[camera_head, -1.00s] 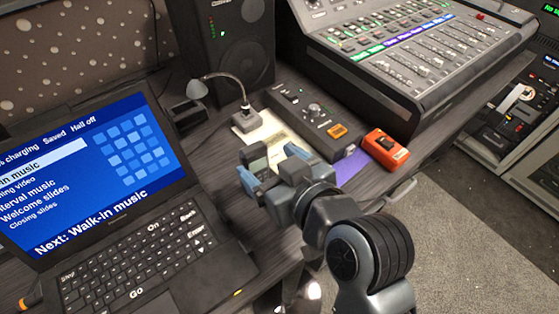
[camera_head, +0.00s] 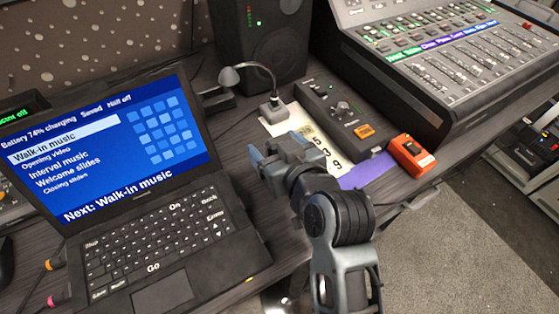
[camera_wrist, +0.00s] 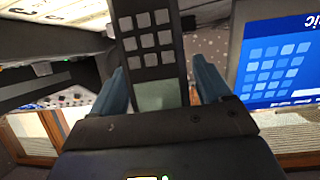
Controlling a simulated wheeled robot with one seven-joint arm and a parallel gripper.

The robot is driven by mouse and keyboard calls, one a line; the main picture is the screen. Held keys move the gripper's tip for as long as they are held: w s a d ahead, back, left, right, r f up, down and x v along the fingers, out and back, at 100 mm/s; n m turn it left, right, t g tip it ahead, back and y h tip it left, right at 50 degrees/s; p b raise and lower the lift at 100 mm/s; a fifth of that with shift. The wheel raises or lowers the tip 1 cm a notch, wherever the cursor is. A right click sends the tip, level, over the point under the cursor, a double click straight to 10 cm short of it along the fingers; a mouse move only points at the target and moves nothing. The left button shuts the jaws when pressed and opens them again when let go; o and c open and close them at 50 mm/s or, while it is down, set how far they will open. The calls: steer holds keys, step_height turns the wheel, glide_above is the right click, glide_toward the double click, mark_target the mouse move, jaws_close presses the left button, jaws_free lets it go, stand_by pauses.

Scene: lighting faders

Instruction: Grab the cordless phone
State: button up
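The cordless phone (camera_wrist: 151,38) is a dark handset with pale square keys and a grey-green screen. In the wrist view it lies between the two blue fingers of my gripper, its keypad end pointing away from the palm. In the head view my gripper is above the desk, between the laptop and the black control box. The phone cannot be made out there; my gripper seems to hide it.
A laptop (camera_head: 150,230) stands open at left. A purple strip (camera_head: 365,172) and numbered paper (camera_head: 300,122) lie on the desk. A mixing console (camera_head: 440,50) fills the back right.

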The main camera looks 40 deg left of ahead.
steer(key=c, duration=1)
steer(key=shift+o, duration=0.2)
steer(key=shift+r, duration=0.1)
